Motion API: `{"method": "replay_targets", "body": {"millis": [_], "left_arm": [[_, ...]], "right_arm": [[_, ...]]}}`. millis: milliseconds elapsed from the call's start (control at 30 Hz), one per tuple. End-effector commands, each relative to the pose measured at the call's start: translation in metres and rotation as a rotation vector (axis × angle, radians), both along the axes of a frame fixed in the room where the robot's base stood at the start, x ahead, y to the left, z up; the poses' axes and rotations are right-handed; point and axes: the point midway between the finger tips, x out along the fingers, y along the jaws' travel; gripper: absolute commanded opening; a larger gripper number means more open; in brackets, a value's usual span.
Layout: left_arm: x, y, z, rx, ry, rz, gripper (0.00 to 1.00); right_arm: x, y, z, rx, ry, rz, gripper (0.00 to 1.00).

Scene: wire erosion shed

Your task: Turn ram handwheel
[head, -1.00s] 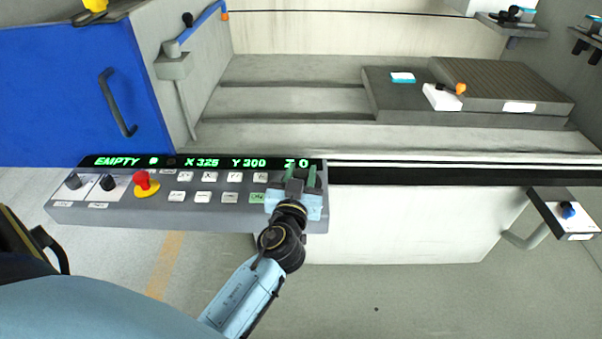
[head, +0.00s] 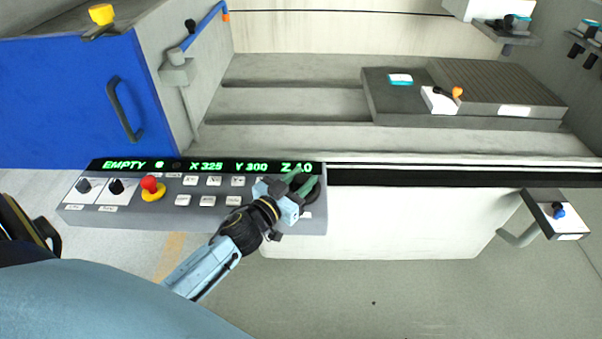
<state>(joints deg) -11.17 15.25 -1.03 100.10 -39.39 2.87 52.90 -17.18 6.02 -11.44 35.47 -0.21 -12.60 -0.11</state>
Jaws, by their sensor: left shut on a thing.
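The ram handwheel (head: 312,195) is a dark round knob at the right end of the grey control panel (head: 120,219). My left gripper (head: 302,184) is shut on it, with its green fingertips at the wheel, and covers much of it. The wrist comes in from the lower left, tilted. The panel's display (head: 205,166) reads EMPTY, X 325, Y 300 and a Z value that looks like 10, partly covered by the fingers. My right gripper is not in view.
A red emergency button (head: 150,184), black knobs (head: 116,186) and several white keys share the panel. Behind it lies the open machine tank with a dark grey block (head: 390,105). A blue door (head: 75,100) stands left, and a small bracketed control box (head: 556,212) right.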

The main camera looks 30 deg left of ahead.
Motion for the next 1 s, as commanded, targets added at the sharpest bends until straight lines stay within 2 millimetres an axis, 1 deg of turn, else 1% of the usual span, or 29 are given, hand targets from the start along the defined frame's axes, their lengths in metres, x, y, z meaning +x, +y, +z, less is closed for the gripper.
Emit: {"method": "replay_targets", "body": {"millis": [33,133,600,633,767,800,1000], "left_arm": [[0.0003,0.0007,0.0016,0.003,0.0,-0.015,0.1],[0.0004,0.0007,0.0014,0.003,0.0,-0.039,0.1],[0.0005,0.0003,0.0005,0.003,-0.002,-0.056,0.1],[0.0005,0.0004,0.0005,0.003,-0.002,-0.056,0.34],[0.0005,0.0003,0.0004,0.002,-0.002,-0.056,0.51],[0.0004,0.0003,0.0003,0.002,-0.002,-0.055,0.54],[0.0004,0.0002,0.0001,0.001,-0.001,-0.055,0.54]], "right_arm": [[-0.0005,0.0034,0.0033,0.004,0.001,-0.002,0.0],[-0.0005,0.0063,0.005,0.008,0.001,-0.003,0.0],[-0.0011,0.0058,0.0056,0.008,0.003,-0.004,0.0],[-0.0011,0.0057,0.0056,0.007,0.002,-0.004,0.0],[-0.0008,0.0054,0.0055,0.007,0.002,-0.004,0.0],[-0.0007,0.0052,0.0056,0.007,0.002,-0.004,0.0],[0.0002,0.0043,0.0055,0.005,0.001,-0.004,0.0]]}}
